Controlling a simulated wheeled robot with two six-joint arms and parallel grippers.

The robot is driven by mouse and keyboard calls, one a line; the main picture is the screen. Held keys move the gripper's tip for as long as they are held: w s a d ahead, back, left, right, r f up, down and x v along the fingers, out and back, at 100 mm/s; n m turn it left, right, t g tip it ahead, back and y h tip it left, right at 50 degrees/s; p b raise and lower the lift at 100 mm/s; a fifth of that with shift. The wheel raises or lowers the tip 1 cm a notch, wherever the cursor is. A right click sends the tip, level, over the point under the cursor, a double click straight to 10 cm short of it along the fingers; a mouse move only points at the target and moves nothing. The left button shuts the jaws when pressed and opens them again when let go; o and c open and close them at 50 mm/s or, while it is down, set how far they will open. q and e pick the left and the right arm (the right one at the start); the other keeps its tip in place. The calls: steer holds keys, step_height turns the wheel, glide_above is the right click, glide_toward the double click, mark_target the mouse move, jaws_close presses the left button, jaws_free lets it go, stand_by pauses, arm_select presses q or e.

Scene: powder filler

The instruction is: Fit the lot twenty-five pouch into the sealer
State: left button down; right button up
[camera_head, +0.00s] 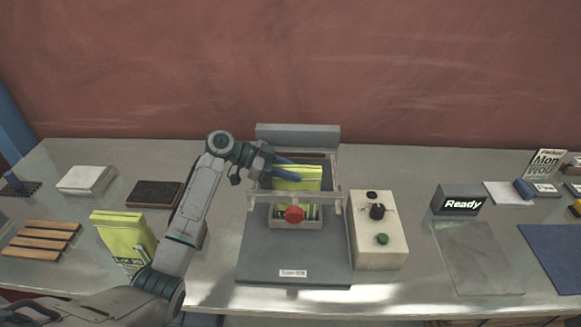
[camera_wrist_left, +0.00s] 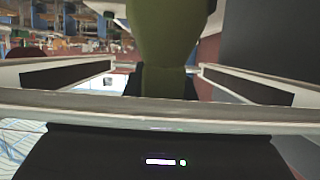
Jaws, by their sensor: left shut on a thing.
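The sealer (camera_head: 262,262) is a grey base with a clear guard frame, a red knob (camera_head: 294,214) at its front and a label. My left gripper (camera_head: 284,170) is over the sealer, its blue fingers shut on a yellow-green pouch (camera_head: 305,178). The held pouch stands inside the guard frame; its lower end is partly hidden behind the front bar. In the left wrist view a green shape (camera_wrist_left: 168,35), seemingly this pouch, reaches down between pale rails. Another yellow-green pouch (camera_head: 122,232) stands at the left; its label starts with "Lot", digits unclear. My right gripper is not in view.
A cream control box (camera_head: 378,250) with a black knob and green button stands right of the sealer. A "Ready" display (camera_head: 459,202) is farther right. A slatted wooden rack (camera_head: 40,239), white block (camera_head: 86,179) and dark tray (camera_head: 153,194) lie at the left.

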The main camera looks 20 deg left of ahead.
arm_select(q)
steer(key=c, duration=1.3)
jaws_free()
steer(key=shift+c, duration=0.2)
steer(key=shift+o, duration=0.9)
steer(key=shift+s+a+r, duration=0.1)
steer(key=shift+a+r, duration=0.05)
steer(key=v, duration=0.7)
steer(key=shift+b, duration=0.4)
steer(key=shift+a, duration=0.1)
